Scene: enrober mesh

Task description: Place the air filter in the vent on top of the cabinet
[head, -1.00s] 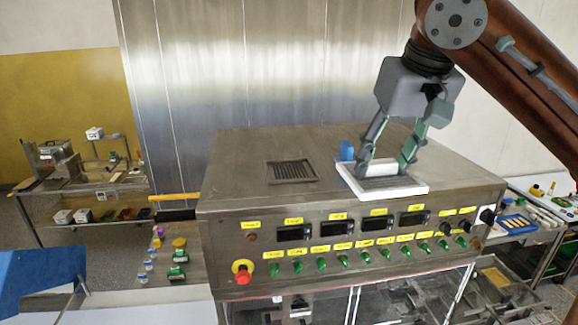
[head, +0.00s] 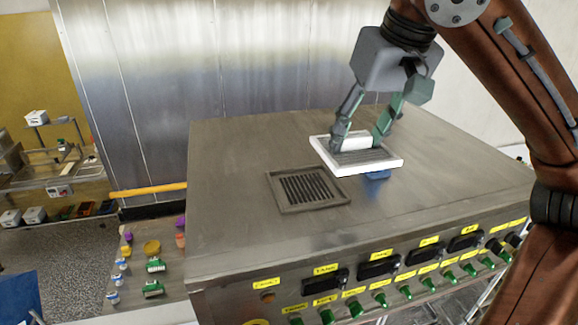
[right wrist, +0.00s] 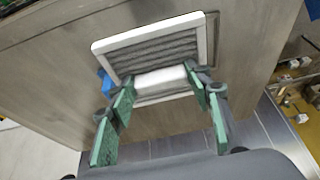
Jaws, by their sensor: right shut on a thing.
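The air filter (head: 365,158) has a white frame, grey pleats and a white bar across its middle. My right gripper (head: 361,139) is shut on that bar and holds the filter above the cabinet top (head: 235,155), nearly level. The vent (head: 308,188) is a dark slatted opening with a raised rim, to the left of the filter and nearer the front. The filter is not over its slats. In the right wrist view the filter (right wrist: 150,48) lies between and beyond the fingers (right wrist: 160,97). My left gripper is not in view.
A blue object (head: 377,175) sits on the cabinet top, partly hidden under the filter. Knobs and yellow labels line the front panel (head: 370,285). A side table (head: 150,255) with small jars and green-topped items stands left. The rest of the cabinet top is clear.

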